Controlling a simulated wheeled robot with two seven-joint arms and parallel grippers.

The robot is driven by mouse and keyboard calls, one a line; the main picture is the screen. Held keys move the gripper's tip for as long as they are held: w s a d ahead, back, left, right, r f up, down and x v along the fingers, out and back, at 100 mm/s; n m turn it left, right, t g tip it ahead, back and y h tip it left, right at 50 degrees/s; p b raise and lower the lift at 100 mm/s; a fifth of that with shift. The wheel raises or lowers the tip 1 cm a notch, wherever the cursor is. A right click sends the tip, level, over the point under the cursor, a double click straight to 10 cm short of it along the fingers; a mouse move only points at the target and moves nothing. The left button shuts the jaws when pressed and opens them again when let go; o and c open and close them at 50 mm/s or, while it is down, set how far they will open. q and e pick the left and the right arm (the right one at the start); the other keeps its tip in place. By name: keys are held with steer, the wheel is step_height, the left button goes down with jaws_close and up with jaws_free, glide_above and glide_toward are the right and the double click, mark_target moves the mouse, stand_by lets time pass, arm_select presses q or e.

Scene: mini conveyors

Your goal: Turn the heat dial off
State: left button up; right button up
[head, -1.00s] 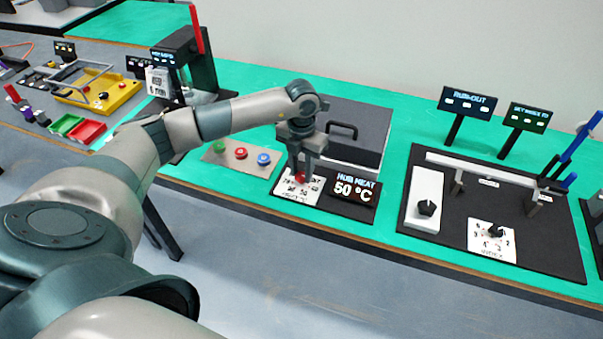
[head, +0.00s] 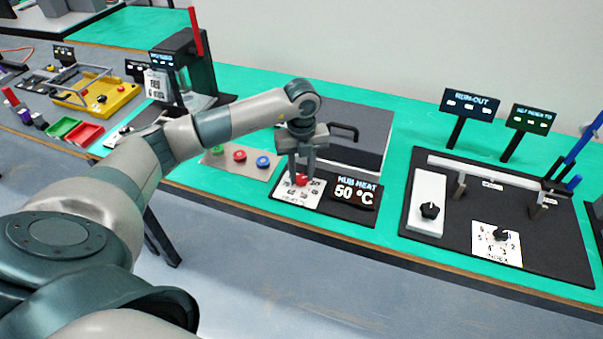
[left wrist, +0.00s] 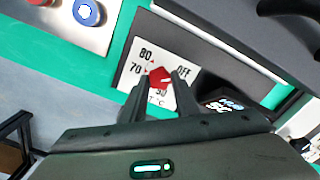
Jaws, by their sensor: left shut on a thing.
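The heat dial is a red knob (head: 302,180) on a white marked plate (head: 297,195). In the left wrist view the red knob (left wrist: 158,77) sits among the marks 80, 70, 50 and OFF, with OFF at the right. The dial's pointing direction is hard to read. My left gripper (head: 301,178) reaches down from above, shut on the red knob. In the left wrist view its two fingers (left wrist: 162,84) stand on either side of the knob. The display (head: 355,191) beside the plate reads HUB HEAT 50 °C. My right gripper is not in view.
A dark box with a handle (head: 345,130) stands just behind the dial. A panel with green, red and blue buttons (head: 215,163) lies to the left. A black board (head: 445,240) with other dials stands to the right. The bench front edge is clear.

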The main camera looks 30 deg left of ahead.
arm_select(q)
steer(key=shift+r+n, duration=0.1)
steer(key=shift+n, duration=0.2)
steer(key=o, duration=1)
steer(key=shift+o, duration=0.2)
steer(key=shift+r, duration=0.1)
